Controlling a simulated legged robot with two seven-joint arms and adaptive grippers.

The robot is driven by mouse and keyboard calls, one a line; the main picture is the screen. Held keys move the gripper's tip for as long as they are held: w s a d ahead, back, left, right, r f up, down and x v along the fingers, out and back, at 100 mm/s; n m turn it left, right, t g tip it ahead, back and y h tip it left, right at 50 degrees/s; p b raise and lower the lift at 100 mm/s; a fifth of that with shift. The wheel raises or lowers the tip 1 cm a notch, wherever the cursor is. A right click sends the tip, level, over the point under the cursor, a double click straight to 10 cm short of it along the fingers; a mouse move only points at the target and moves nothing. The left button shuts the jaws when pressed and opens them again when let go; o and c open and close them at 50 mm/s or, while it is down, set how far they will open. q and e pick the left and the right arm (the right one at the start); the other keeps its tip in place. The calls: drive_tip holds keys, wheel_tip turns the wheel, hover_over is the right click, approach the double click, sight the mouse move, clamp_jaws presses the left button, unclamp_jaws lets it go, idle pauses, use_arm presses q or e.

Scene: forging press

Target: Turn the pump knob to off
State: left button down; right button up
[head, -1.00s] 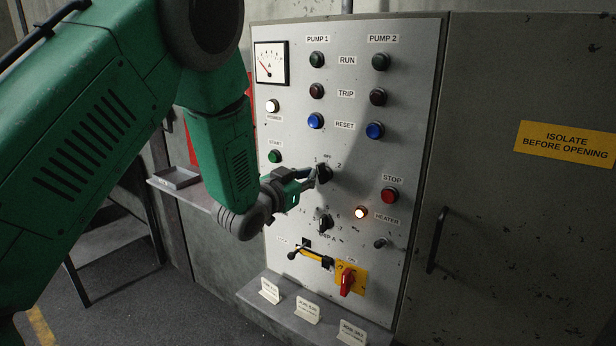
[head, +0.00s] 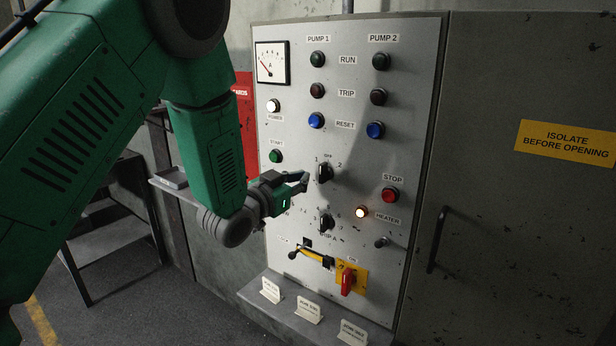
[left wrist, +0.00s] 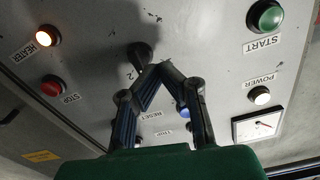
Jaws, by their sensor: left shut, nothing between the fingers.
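The pump knob (head: 325,173) is a black rotary knob in the middle of the grey control panel, with the labels 1, OFF and 2 around its top. It looks roughly upright, its long grip towards OFF. My left gripper (head: 305,181) is just to the left of the knob, with a small gap between them in the head view. Its fingers are shut and empty. In the left wrist view the tips (left wrist: 158,69) meet close to the dark knob (left wrist: 140,53) and partly cover its surroundings. My right gripper is in neither view.
A second black knob (head: 325,222) sits below. The red STOP button (head: 390,195) and lit HEATER lamp (head: 361,212) are to the right. A yellow-and-black lever (head: 315,256) and red switch (head: 347,281) are lower down. A ledge with signs (head: 309,310) juts out below.

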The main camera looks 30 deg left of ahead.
use_arm(q)
drive_tip(key=shift+s+a, duration=0.15)
drive_tip(key=shift+s, duration=1.2)
drive_tip(key=shift+s+a, duration=0.15)
drive_tip(key=shift+s, duration=1.2)
